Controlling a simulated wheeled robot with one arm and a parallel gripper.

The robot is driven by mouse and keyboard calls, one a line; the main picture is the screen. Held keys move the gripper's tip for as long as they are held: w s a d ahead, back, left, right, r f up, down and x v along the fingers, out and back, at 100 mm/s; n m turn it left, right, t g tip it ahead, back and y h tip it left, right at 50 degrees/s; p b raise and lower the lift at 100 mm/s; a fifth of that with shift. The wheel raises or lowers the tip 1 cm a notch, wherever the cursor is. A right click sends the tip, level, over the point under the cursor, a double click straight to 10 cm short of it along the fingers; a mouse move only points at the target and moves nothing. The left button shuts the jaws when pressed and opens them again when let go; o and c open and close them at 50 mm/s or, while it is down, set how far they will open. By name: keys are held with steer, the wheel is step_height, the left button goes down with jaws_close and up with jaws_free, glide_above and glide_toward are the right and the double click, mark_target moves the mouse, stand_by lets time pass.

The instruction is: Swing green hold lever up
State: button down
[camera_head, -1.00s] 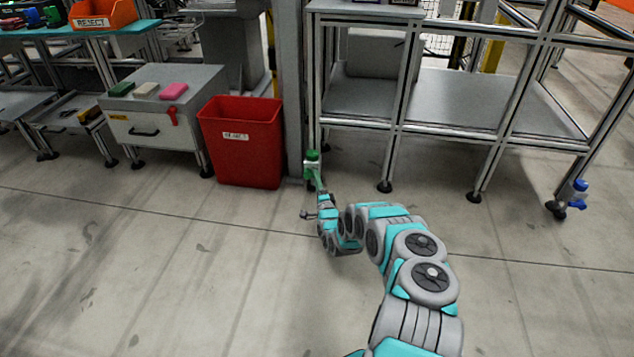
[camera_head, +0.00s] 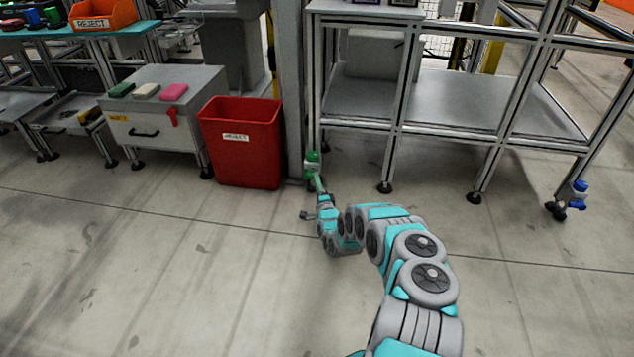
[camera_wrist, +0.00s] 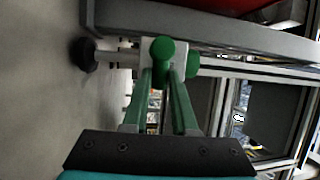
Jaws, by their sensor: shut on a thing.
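The green hold lever sits low on the front-left post of the metal rack. Its green hub (camera_head: 312,157) shows in the head view just beyond my gripper (camera_head: 317,181). In the wrist view, its round green knob (camera_wrist: 162,49) stands on a pale block, with another green part just to its right. My gripper (camera_wrist: 160,80) has two green-tinted fingers that converge just below the knob. They are shut on the lever's arm, which is mostly hidden between the fingertips, so its exact angle is hard to tell.
A red reject bin (camera_head: 240,150) stands just left of the post. A grey drawer cabinet (camera_head: 160,125) is farther left. A blue lever (camera_head: 578,190) sits on the rack's right leg. The rack's lower shelf (camera_head: 480,105) is empty at right. The floor in front is clear.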

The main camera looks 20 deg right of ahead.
steer(key=shift+r, duration=0.1)
steer(key=r+n+p, duration=0.1)
steer(key=n, duration=0.1)
steer(key=r+n+g+p, duration=0.1)
steer(key=n+p, duration=0.1)
steer(key=shift+w+a+y, duration=0.1)
steer(key=shift+y, duration=0.2)
steer(key=n, duration=0.1)
steer(key=n+g, duration=0.1)
steer(key=n+g+p, duration=0.1)
steer(key=shift+w+a+r, duration=0.15)
steer(key=shift+a+r, duration=0.1)
steer(key=shift+r, duration=0.15)
steer(key=n, duration=0.1)
steer(key=n+g, duration=0.1)
steer(key=r+n, duration=0.1)
steer(key=shift+w+a, duration=0.3)
steer(key=shift+a, duration=0.1)
steer(key=n, duration=0.1)
steer(key=n+g+h, duration=0.1)
steer(key=a+n+g, duration=0.1)
steer(key=shift+w+a+r+h, duration=0.1)
steer(key=shift+w+r+h, duration=0.2)
steer(key=shift+w, duration=0.05)
steer(key=shift+w+a+n+g+h+p, duration=0.15)
steer(key=shift+a+n+g+h+p, duration=0.25)
steer(key=shift+n, duration=0.4)
steer(key=shift+d+f, duration=0.1)
